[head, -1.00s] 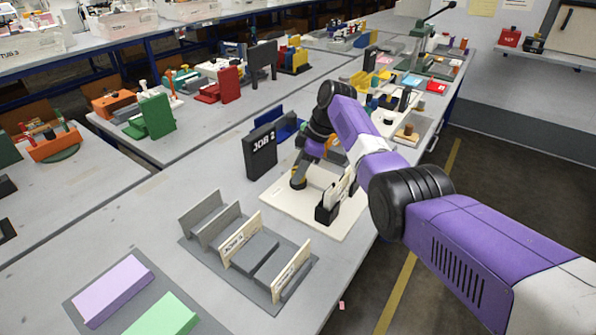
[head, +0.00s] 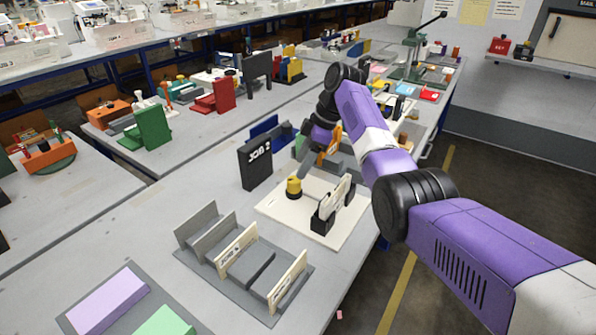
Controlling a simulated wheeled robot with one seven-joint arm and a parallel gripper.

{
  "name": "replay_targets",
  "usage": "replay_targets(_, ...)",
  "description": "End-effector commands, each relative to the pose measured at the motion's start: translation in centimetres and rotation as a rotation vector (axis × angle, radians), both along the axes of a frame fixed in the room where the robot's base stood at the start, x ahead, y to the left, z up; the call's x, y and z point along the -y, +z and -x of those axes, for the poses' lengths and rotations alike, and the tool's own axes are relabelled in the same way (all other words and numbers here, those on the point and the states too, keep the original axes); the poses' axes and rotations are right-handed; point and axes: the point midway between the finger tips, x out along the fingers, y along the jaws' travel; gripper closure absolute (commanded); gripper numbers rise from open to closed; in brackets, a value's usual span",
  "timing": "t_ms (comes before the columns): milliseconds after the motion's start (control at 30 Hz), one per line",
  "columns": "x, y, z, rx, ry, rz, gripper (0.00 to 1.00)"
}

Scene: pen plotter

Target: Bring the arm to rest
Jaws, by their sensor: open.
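My purple and white arm (head: 470,245) reaches in from the right over the bench. My gripper (head: 313,164) is open and appears empty, above the back of a cream board (head: 278,212). It is partly hidden by my own wrist. A small yellow and black knob-like piece (head: 293,187) stands upright on the board, below and left of the gripper and apart from it. A black holder with upright cream plates (head: 327,212) stands at the board's right side.
A black JOB 2 block (head: 256,163) stands left of the board. A grey rack with cream plates (head: 236,246) and a mat with purple (head: 107,296) and green blocks lie in front. A blue piece (head: 264,130) stands behind. Bare bench lies to the left.

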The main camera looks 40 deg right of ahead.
Motion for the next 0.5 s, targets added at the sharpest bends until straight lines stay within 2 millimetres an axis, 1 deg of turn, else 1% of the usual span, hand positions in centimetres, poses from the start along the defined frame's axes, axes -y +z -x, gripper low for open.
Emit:
replay_targets(133,0.2,0.59,0.14,0.0,0.0,0.0,0.41)
replay_targets(500,0.18,0.61,0.14,0.0,0.0,0.0,0.41)
